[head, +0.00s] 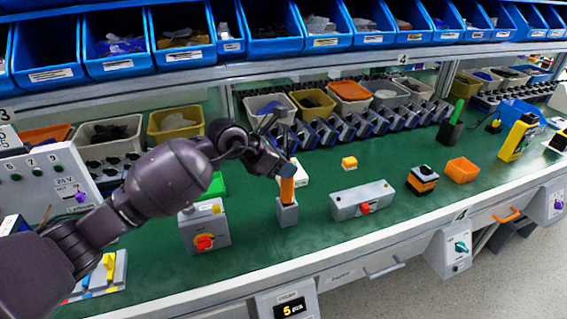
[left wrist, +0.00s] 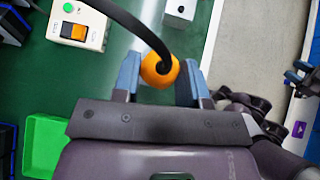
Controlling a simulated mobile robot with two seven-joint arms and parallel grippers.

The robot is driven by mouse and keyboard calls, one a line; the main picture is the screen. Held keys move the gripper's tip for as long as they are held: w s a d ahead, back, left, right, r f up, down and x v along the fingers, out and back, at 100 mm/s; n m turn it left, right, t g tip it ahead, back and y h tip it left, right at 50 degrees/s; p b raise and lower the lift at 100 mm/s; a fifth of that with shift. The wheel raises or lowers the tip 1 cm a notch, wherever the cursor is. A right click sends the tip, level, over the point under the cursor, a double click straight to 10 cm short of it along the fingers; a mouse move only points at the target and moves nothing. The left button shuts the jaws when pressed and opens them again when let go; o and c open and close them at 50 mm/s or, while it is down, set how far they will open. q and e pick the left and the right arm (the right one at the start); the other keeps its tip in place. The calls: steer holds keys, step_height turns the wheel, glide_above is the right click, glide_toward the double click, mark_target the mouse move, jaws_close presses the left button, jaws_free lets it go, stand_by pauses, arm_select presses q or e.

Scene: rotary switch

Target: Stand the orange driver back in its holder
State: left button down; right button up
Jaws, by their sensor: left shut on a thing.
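The orange driver (head: 288,187) is upright between the fingers of my left gripper (head: 285,170). My left gripper is shut on its upper end. In the left wrist view the driver's round orange top (left wrist: 160,71) sits between the two blue-grey fingers, with a black cable running from it. The grey block holder (head: 288,213) stands on the green bench directly below the driver. The driver's lower end meets the holder's top in the picture; I cannot tell how deep it sits. At the right edge of the left wrist view, what looks like my right gripper (left wrist: 299,76) is small and partly cut off.
A grey box with a red knob (head: 362,201) is right of the holder, and a grey box with a red-and-orange switch (head: 204,230) is left of it. Blue bins (head: 180,35) line the shelf above. The bench front is partly clear.

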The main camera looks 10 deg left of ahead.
arm_select(q)
steer(key=shift+f, duration=0.45)
stand_by(0.7)
steer(key=c, duration=0.6)
jaws_free()
steer(key=shift+f, duration=0.1)
steer(key=p+v, duration=0.1)
steer(key=v, duration=1)
steer(key=shift+d, duration=0.1)
